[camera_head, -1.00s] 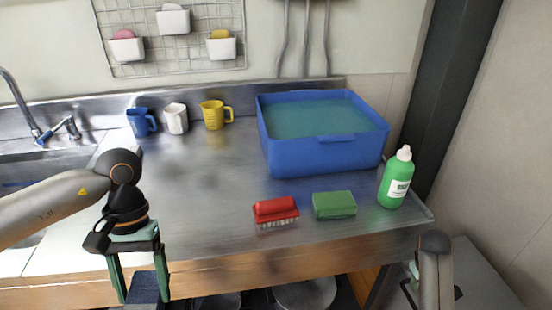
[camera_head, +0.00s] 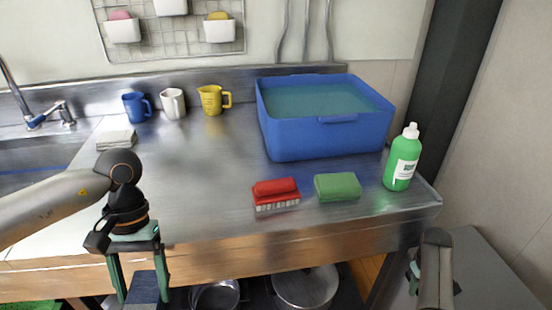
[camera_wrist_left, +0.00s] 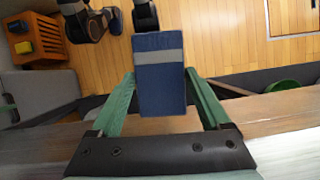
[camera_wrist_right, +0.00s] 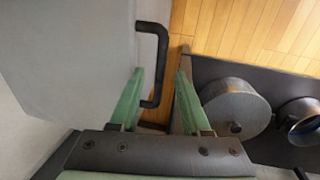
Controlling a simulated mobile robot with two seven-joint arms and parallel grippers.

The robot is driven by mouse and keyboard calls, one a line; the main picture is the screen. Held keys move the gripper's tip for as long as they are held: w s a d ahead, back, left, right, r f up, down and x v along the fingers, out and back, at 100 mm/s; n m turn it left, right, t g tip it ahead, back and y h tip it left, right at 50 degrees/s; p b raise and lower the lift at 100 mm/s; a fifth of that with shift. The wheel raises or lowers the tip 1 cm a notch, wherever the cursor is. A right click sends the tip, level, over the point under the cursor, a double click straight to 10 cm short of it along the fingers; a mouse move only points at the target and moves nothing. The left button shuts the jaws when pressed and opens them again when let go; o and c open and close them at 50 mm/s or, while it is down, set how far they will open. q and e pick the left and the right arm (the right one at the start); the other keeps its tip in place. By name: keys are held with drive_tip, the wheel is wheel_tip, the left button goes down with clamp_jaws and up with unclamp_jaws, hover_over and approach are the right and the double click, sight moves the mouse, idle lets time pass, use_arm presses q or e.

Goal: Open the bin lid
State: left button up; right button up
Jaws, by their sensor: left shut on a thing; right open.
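The bin lid appears to be the flat grey panel (camera_head: 495,262) at the lower right of the head view. In the right wrist view the grey panel (camera_wrist_right: 70,60) fills the upper left, with a black bar handle (camera_wrist_right: 163,60) on its edge. My right gripper (camera_wrist_right: 158,75) is open, and the handle's near end lies between its fingers in the picture; I cannot tell if they touch. In the head view it (camera_head: 432,280) is partly hidden by my arm. My left gripper (camera_wrist_left: 160,75) is shut on a blue block with a grey stripe (camera_wrist_left: 160,88), in front of the counter.
The steel counter (camera_head: 200,205) holds a blue tub (camera_head: 320,140), red brush (camera_head: 275,190), green sponge (camera_head: 338,187), green bottle (camera_head: 402,160) and several mugs. Pots (camera_head: 305,287) stand below. A dark post (camera_head: 455,80) rises behind the counter's right end.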

drive_tip(key=shift+d+f, duration=0.2)
drive_tip(key=shift+f, duration=0.55)
drive_tip(key=shift+c, duration=0.3)
clamp_jaws()
idle(0.6)
